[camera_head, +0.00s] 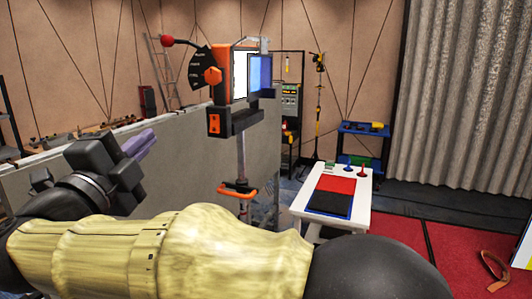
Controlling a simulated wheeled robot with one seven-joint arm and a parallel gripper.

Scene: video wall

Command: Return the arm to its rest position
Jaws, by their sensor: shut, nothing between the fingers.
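My arm (150,255), with pale yellow marbled casing and black joints, stretches across the bottom of the head view. It bends up at the left to a dark grey wrist. My gripper (142,142) is at the end of it, with purple-grey fingers pointing up and right. The fingers look shut together with nothing between them. The gripper stands in front of the top of a grey wall panel; I cannot tell its exact distance from the panel. Nothing visible touches the fingers.
A blue shelf (362,142) is behind. Red carpet (405,235) lies at right.

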